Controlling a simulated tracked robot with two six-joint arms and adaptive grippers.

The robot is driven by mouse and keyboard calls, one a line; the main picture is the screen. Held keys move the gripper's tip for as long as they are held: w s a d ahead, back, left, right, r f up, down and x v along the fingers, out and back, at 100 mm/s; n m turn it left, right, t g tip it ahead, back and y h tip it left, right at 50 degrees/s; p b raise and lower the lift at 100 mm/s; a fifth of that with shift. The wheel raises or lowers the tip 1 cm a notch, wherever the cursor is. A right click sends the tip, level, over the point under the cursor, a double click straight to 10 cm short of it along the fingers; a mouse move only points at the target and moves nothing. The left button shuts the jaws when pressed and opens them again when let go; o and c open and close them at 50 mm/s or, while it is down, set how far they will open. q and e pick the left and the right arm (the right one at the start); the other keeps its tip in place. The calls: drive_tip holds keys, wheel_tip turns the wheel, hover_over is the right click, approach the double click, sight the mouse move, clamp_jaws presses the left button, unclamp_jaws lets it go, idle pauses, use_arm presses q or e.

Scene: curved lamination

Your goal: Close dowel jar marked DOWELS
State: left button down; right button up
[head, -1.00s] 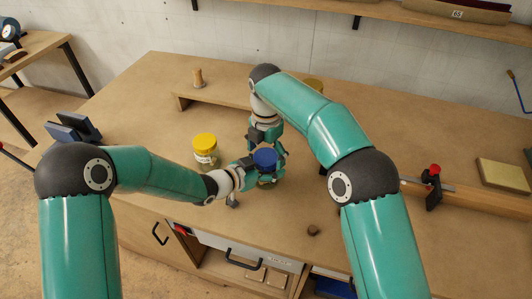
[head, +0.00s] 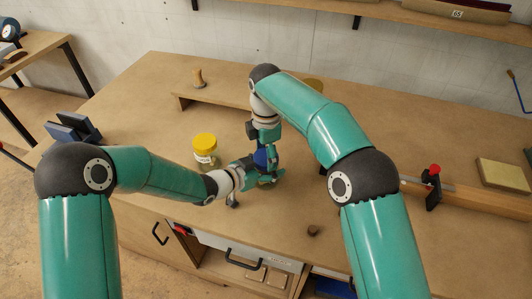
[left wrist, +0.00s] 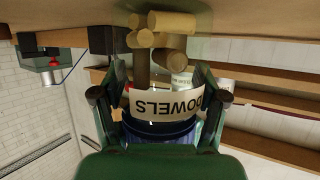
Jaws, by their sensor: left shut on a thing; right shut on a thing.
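The dowel jar (left wrist: 165,104) fills the middle of the left wrist view. Its white label reads DOWELS upside down, and wooden dowels (left wrist: 160,38) show beyond it. A blue lid (head: 261,158) is at the jar's mouth; it also shows as a blue band in the left wrist view (left wrist: 158,132). My left gripper (head: 266,181) is shut around the jar, one finger on each side of it in the left wrist view. My right gripper (head: 267,157) comes down from above and is shut on the blue lid, partly hiding it. Whether the lid is fully seated cannot be told.
A jar with a yellow lid (head: 204,146) stands just left of the grippers. A low wooden riser (head: 225,101) with a wooden peg (head: 198,78) is behind. A small brown knob (head: 313,231) lies near the front edge. A red-topped clamp (head: 434,174) is at right.

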drive_tip(key=m, duration=0.4)
drive_tip(key=o, duration=1.3)
drive_tip(key=shift+r, duration=2.25)
drive_tip(key=shift+c, duration=0.4)
